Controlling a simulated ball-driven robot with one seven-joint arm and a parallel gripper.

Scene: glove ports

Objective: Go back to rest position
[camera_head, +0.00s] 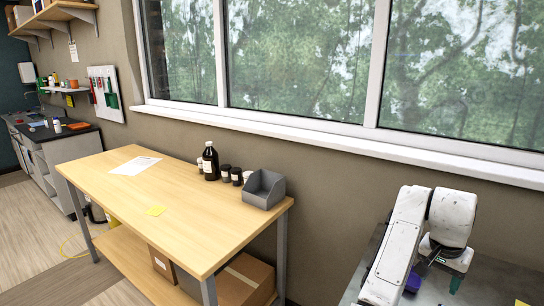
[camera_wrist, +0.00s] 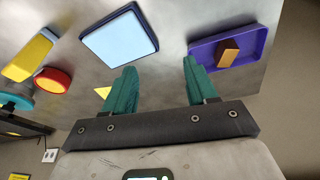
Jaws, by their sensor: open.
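My gripper (camera_wrist: 160,70) shows in the wrist view with its two teal fingers spread apart and nothing between them. It hangs over a grey metal surface (camera_wrist: 170,40). In the head view my white arm bends down at the lower right, with a teal finger showing near its end. A purple tray (camera_wrist: 253,58) holding an orange-brown block (camera_wrist: 229,50) lies beyond the right finger, apart from it. The tray shows in part in the head view (camera_head: 413,284), beside my arm.
The wrist view also shows a dark-framed pale blue panel (camera_wrist: 119,33), a yellow object (camera_wrist: 30,57) and a red round piece (camera_wrist: 53,81). A wooden table (camera_head: 180,215) with bottles (camera_head: 210,161) and a grey bin (camera_head: 264,190) stands left of my arm, against the window wall.

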